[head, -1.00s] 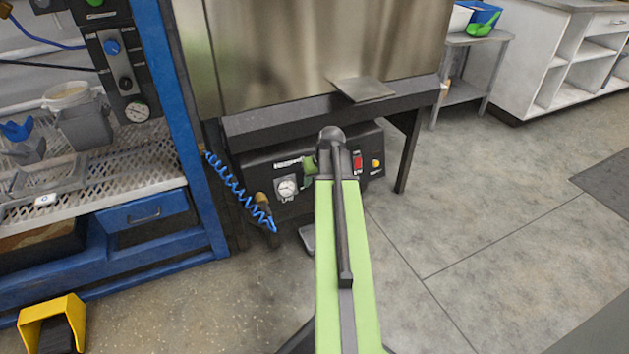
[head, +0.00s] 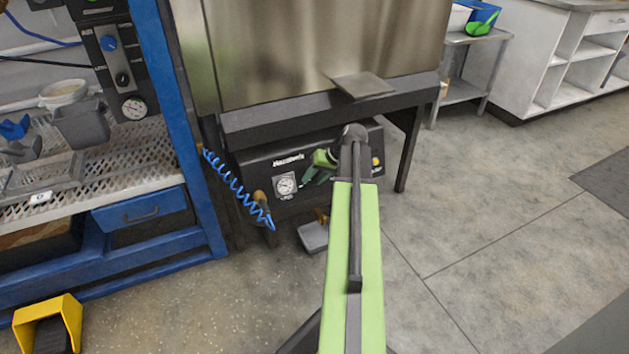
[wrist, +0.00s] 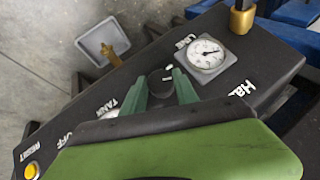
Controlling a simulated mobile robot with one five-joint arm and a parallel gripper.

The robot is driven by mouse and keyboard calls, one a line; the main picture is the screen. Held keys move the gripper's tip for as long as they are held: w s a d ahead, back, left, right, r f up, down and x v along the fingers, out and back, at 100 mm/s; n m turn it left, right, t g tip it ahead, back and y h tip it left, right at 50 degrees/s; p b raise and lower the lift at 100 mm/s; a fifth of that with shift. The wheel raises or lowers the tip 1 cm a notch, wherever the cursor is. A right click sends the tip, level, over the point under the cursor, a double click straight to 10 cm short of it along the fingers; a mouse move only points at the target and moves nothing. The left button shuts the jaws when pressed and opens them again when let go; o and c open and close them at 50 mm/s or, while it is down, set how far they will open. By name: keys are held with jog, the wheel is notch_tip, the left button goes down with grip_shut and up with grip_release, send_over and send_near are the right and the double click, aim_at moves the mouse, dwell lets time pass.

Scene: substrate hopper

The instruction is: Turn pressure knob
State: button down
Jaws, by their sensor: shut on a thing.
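The pressure knob (wrist: 160,82) is a small round black knob on the black control panel (wrist: 262,58), beside a white-faced gauge (wrist: 206,54) in the wrist view. My gripper (wrist: 161,76) is shut on the knob, with one green finger on each side of it. In the head view my gripper (head: 308,172) reaches the panel front to the right of the gauge (head: 286,184). The knob is hidden there behind my gripper. The arm covers part of the panel's right side.
A yellow button (wrist: 32,170) is at the panel's far end. A brass fitting (wrist: 241,18) with a blue coiled hose (head: 236,188) is at the other end. A blue-framed rack (head: 180,120) stands left; floor at right is clear.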

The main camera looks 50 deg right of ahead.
jog(key=m+t+y+b, duration=0.1)
jog(key=b, duration=0.1)
jog(key=f+m+y+b, duration=0.1)
jog(key=m+t+y+b, duration=0.1)
jog(key=b, duration=0.1)
jog(key=shift+s+d+f+t+b, duration=0.15)
jog(key=shift+s+d+t+b, duration=0.1)
jog(key=shift+d+t+b, duration=0.1)
jog(key=m+t+y+b, duration=0.1)
jog(key=b, duration=0.2)
jog(key=shift+m, duration=0.3)
jog(key=shift+s+m+t+y+b, duration=0.1)
jog(key=shift+m+t+y+b, duration=0.2)
jog(key=shift+t+b, duration=0.2)
jog(key=shift+r, duration=0.2)
jog(key=c, duration=0.9)
grip_release()
jog(key=shift+c, duration=0.2)
jog(key=shift+r, duration=0.1)
jog(key=p+v, duration=0.7)
jog(key=v, duration=1)
jog(key=shift+s, duration=0.15)
